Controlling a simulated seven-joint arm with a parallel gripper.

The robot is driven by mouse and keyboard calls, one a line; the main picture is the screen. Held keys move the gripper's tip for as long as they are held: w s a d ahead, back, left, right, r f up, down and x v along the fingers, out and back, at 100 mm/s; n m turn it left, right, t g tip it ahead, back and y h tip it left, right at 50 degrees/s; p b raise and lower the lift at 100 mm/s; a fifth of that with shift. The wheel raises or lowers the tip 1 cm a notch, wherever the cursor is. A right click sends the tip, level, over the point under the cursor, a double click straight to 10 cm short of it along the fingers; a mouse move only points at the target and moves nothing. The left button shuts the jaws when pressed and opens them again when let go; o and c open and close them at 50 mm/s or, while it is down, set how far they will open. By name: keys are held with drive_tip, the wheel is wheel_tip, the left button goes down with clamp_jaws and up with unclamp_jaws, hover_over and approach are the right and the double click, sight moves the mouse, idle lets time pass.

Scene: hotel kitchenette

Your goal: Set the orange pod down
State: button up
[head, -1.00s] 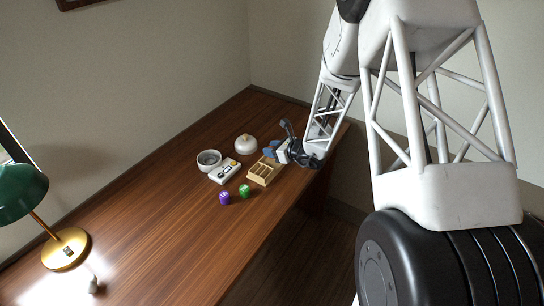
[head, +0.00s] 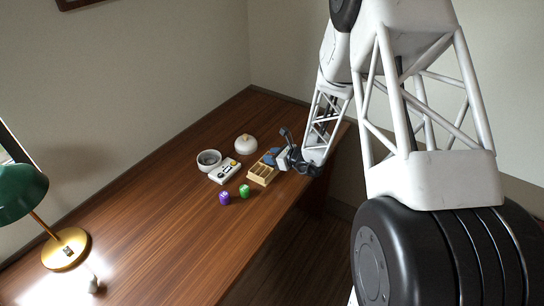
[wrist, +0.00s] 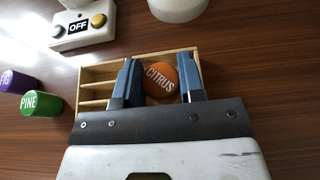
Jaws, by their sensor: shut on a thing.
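The orange pod (wrist: 161,79), labelled CITRUS, is between the two blue fingers of my gripper (wrist: 158,80) in the wrist view. My gripper is shut on it. The pod appears over the undivided-looking right part of a wooden tray (wrist: 196,56); I cannot tell whether it touches the tray floor. In the head view my gripper (head: 272,156) is at the far side of the wooden tray (head: 262,176), and the orange pod is hidden there. The tray's left compartments look empty in the wrist view.
A green PINE pod (wrist: 42,103) and a purple FIG pod (wrist: 17,81) stand left of the tray.

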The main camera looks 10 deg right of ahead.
drive_tip(key=shift+f, duration=0.1)
drive_tip(key=o, duration=0.6)
drive_tip(key=shift+o, duration=0.2)
drive_tip(key=shift+s+d+r, duration=0.4)
drive_tip(key=shift+s+d, duration=0.05)
drive_tip(key=v, duration=1)
drive_tip(key=shift+s+d, duration=0.25)
drive_tip(key=shift+a+r, duration=0.1)
drive_tip(key=shift+r, duration=0.05)
